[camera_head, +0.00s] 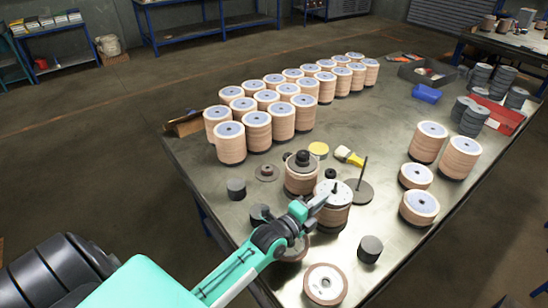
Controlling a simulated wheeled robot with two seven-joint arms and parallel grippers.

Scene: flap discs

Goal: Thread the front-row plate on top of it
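A stack of tan discs with a pale top plate (338,193) stands near the table's middle. My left gripper (322,198) reaches over its left edge; I cannot tell whether its fingers are apart or touch the plate. Behind left stands another tan stack (299,183) with a dark knob on top. To the right, a thin upright rod rises from a round grey base (358,196). My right gripper is out of view.
Many tan disc stacks (258,133) fill the back left of the metal table (375,127). Several more (420,207) stand at the right.

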